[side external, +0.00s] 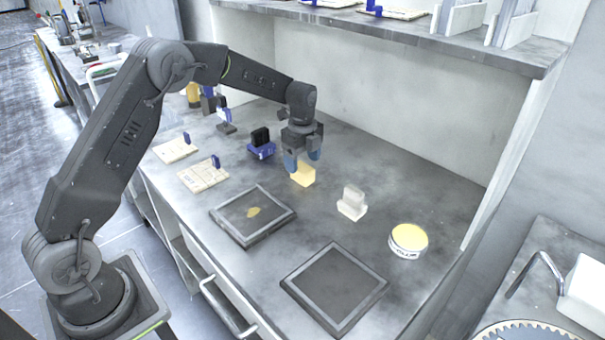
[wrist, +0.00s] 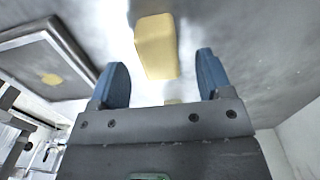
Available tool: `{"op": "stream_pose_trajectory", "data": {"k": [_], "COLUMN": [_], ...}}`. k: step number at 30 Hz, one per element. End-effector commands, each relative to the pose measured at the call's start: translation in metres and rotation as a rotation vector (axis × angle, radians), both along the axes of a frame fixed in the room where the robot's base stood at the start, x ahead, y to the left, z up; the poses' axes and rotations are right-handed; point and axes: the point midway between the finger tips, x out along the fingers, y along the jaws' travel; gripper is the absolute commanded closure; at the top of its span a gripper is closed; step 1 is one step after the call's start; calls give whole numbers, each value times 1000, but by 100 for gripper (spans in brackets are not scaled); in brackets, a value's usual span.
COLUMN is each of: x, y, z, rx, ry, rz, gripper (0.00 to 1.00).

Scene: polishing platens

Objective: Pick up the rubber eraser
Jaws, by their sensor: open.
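A pale yellow block (side external: 303,175), which looks like the rubber eraser, stands on the grey bench. My gripper (side external: 302,158) is over it, pointing down, with its blue fingertips apart near the block's top. In the wrist view the yellow block (wrist: 156,47) shows ahead of the gap between the blue fingers (wrist: 160,72). Nothing is held. I cannot tell whether either finger touches the block. Part of its top is hidden behind the fingers in the side view.
A whitish block (side external: 352,203) and a round tin with a yellow top (side external: 409,240) stand to the right. Two dark square platens (side external: 335,288) (side external: 253,215) lie nearer the front. A blue-and-black item (side external: 261,146) stands left of my gripper. A shelf (side external: 420,40) overhangs the back.

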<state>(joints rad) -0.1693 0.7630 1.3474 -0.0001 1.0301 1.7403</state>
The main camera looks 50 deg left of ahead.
Motion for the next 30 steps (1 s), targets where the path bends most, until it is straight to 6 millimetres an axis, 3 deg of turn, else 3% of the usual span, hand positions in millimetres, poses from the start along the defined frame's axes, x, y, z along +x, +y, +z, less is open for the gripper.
{"op": "stream_pose_trajectory", "data": {"k": [7,17,30], "x": [-2,-1,-1], "y": [-2,-1,-1], "z": [-36,-43,-42], "rx": [-1,0,0], "ry": [3,-1,-1], "rz": [0,1,1], "gripper": [28,28,70]}}
